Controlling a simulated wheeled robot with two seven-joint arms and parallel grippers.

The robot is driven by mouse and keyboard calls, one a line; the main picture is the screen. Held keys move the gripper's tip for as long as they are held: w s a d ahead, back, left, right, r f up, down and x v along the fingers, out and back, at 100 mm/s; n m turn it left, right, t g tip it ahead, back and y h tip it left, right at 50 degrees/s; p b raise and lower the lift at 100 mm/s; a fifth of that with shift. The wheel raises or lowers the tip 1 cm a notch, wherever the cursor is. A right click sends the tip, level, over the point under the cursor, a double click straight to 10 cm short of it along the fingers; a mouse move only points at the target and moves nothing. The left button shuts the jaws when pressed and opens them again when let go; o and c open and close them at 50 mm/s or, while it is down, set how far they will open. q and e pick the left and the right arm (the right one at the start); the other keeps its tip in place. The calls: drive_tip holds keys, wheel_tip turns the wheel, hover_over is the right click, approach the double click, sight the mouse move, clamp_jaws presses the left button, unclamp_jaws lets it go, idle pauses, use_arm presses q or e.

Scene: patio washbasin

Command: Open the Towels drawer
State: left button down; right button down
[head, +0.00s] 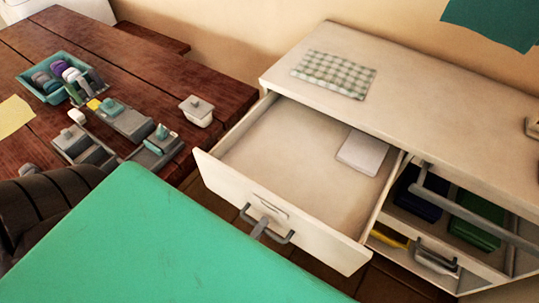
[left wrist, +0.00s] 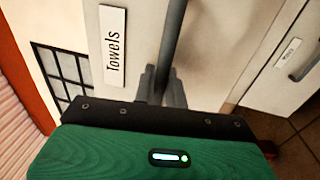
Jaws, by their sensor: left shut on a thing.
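The Towels drawer (head: 222,181) stands pulled well out of the pale cabinet (head: 420,75) in the head view. A white flat item (head: 362,152) lies inside at its right; the rest of its floor is bare. Its front carries a grey bar handle (head: 283,238). My left gripper (head: 262,226) is shut on this handle, its fingers partly hidden in the head view. In the left wrist view the fingers (left wrist: 161,84) close around the grey handle bar (left wrist: 173,35), beside the label reading Towels (left wrist: 114,46). My right gripper is not in view.
A checkered cloth (head: 333,74) lies on the cabinet top. An open compartment at right holds a green bin (head: 475,222) and a dark blue one. The wooden table (head: 150,70) at left holds a teal tray (head: 48,97) and several small containers, close to the drawer's left side.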

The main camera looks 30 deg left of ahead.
use_arm(q)
drive_tip(key=shift+s, duration=0.6)
drive_tip(key=c, duration=1.5)
unclamp_jaws()
drive_tip(key=shift+c, duration=0.2)
